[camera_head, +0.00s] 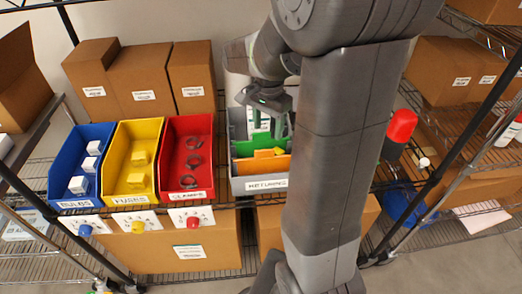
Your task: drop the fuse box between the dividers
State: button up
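A grey bin labelled RETURNS (243,186) holds upright green (247,147) and orange (262,165) dividers. My gripper (280,128) points down over this bin. Its fingers look apart, and I see no box between them. A small light-orange piece (279,151) shows at the top of the orange divider below the fingers; I cannot tell whether it is a fuse box. Yellow fuse boxes (139,158) lie in the yellow bin labelled FUSES (118,147), left of the gripper. My arm hides the right side of the grey bin.
A blue BULBS bin (63,165) with white boxes and a red CLAMPS bin (187,130) with rings stand beside the yellow bin. Cardboard boxes (144,80) stand behind them. Wire shelves and dark posts (459,139) flank the place. A red-topped object (401,126) is right of my arm.

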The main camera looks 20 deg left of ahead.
notch_tip(320, 180, up, 8)
jog(key=shift+f, duration=0.25)
dwell(0.4)
notch_tip(320, 180, down, 8)
notch_tip(320, 180, up, 6)
jog(key=p, duration=0.5)
jog(key=shift+r, duration=0.15)
